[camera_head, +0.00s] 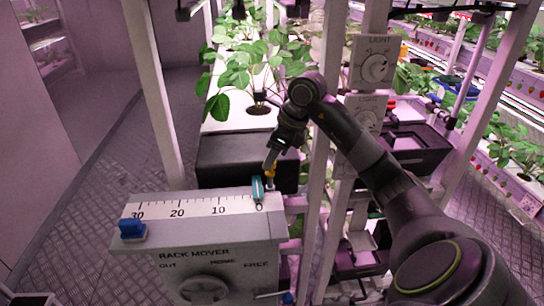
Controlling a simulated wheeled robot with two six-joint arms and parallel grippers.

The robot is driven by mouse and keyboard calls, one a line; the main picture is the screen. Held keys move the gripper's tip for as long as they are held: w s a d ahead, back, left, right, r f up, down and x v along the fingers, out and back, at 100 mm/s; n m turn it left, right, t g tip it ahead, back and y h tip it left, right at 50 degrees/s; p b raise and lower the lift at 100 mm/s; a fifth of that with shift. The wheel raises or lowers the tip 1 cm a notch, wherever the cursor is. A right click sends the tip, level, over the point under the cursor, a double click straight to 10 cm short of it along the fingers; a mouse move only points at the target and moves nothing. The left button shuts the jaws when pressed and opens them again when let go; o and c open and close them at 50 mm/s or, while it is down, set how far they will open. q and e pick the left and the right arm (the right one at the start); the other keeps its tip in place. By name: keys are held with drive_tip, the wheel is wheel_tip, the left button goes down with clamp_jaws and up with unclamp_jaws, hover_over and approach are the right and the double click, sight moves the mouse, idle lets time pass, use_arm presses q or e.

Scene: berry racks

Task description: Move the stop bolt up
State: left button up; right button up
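The grey rack mover box (220,270) stands at the lower left, with a scale (190,209) on top running from 30 at left to 0 at right. A small yellow-orange piece (270,181), which looks like the stop bolt, stands upright behind the scale's 0 end. A teal pointer (257,189) is beside it at 0. My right gripper (269,168) points down with its fingertips at the top of the yellow piece. The fingers are small and seen edge-on, so whether they grip it cannot be told. My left gripper is not in view.
A blue block (132,230) sits at the scale's 30 end. The box front has a round dial (204,290) and a lever with a blue knob (288,298). A black planter box (225,160) and white rack posts stand close behind and right. The left aisle floor (95,200) is clear.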

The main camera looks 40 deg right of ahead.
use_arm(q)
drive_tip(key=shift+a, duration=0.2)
use_arm(e)
drive_tip(key=shift+s+d+r, duration=0.1)
drive_tip(key=shift+d+r, duration=0.05)
drive_tip(key=shift+r, duration=0.1)
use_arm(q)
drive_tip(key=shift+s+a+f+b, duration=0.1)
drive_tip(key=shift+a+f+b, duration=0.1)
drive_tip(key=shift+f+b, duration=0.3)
use_arm(e)
drive_tip(key=v, duration=1.7)
